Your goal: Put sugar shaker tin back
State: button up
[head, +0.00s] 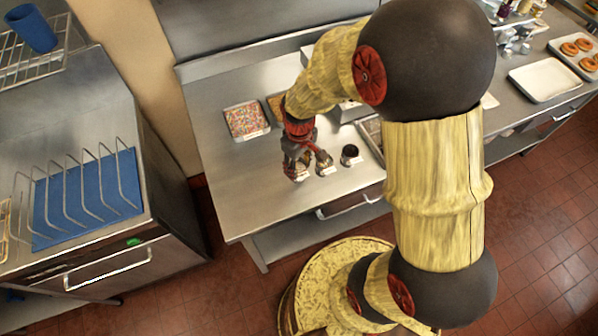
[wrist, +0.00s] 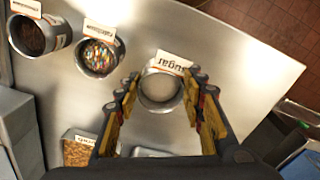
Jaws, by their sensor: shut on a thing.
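The sugar shaker tin (wrist: 160,90) is a round metal tin with pale contents, seen from above between my fingers in the wrist view. A white card reading "sugar" (wrist: 173,62) shows at its far edge. My gripper (wrist: 161,92) is shut on the tin, with a finger on each side. In the head view my gripper (head: 298,152) is low over the steel table, and mostly hides the tin. I cannot tell whether the tin's base touches the table.
A tin of coloured sprinkles (wrist: 99,54) and a dark-filled tin (wrist: 38,34) stand in a row beside it, each with a card. A tray of sprinkles (head: 246,120) lies behind on the steel table (head: 232,195). The table's left part is clear.

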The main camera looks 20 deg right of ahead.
jog(key=shift+w+a+f, duration=0.1)
jog(key=shift+f, duration=1.55)
jog(key=shift+b, duration=0.3)
jog(key=shift+f, duration=0.15)
jog(key=o, duration=1.2)
